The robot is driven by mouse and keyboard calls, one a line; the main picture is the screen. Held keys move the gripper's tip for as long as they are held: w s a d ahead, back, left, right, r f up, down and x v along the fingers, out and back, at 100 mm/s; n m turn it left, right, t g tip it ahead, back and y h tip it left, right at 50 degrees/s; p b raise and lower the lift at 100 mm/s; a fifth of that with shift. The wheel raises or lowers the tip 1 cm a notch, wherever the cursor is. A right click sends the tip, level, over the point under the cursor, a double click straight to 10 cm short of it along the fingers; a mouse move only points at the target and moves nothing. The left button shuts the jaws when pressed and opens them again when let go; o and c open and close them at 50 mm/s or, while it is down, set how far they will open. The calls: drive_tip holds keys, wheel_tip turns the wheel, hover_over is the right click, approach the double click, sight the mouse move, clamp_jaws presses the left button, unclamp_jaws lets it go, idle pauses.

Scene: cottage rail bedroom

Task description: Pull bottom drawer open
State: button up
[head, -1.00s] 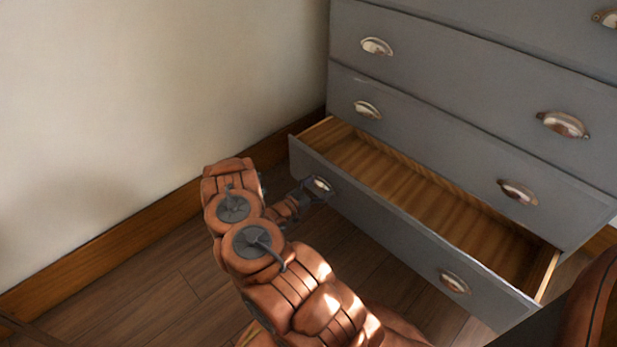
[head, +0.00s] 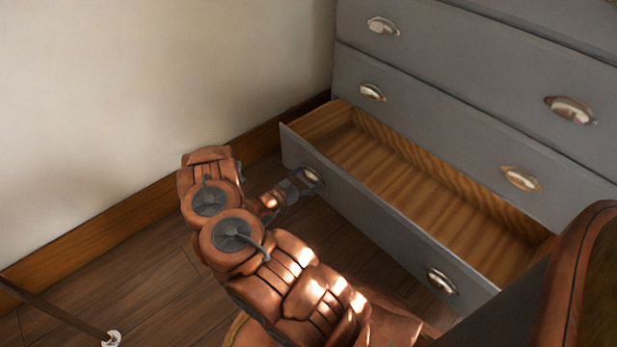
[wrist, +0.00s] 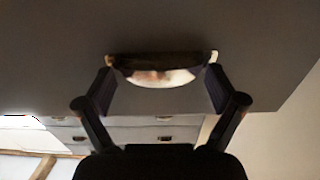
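The bottom drawer (head: 385,230) of the grey dresser stands well open, and its empty wooden inside shows. It has two metal cup handles, a left one (head: 314,176) and a right one (head: 441,281). My gripper (head: 305,182) is at the left handle. In the wrist view, my gripper's fingers (wrist: 160,75) are spread wide, with one fingertip against each end of the same handle (wrist: 165,77). The fingers appear clamped on it. My forearm hides part of the floor, and the handle's contact points are small and dark.
The upper drawers of the dresser (head: 440,95) are shut. A pale wall (head: 150,90) with a wooden baseboard (head: 100,235) runs along the left. The wooden floor (head: 130,270) is clear there, apart from a dark strap-like thing (head: 60,312) at lower left.

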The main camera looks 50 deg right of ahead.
idle(0.3)
drive_tip(key=v, duration=1.2)
idle(0.5)
